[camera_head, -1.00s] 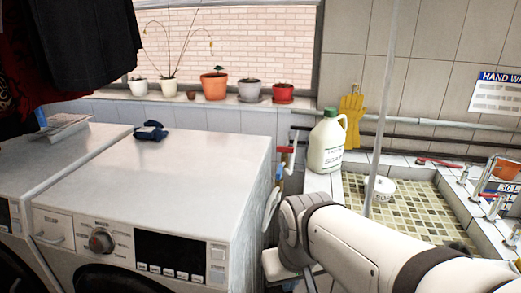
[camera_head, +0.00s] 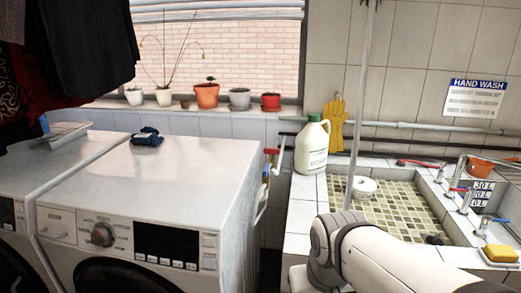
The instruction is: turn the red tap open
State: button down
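A red tap handle (camera_head: 271,151) sits on the pipework at the wall, in the gap between the washing machine and the tiled sink. Another tap with a small red lever (camera_head: 459,189) stands on the right ledge of the sink. The frames do not show whether either is open or shut. My white arm (camera_head: 385,262) reaches in from the lower right and bends downward in front of the sink. My gripper is out of the picture below, so its distance from the taps cannot be told.
A washing machine (camera_head: 190,185) fills the left. A jug (camera_head: 312,148) stands on the sink's back left corner, beside an upright pole (camera_head: 357,120). A yellow sponge (camera_head: 501,254) lies on the right ledge. The gap beside the washing machine is narrow.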

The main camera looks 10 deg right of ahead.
aim_at(271, 151)
jog(key=i, duration=0.5)
jog(key=u, duration=0.05)
jog(key=k, duration=0.9)
jog(key=z, duration=0.55)
jog(key=i, duration=1.25)
jog(key=u, duration=0.3)
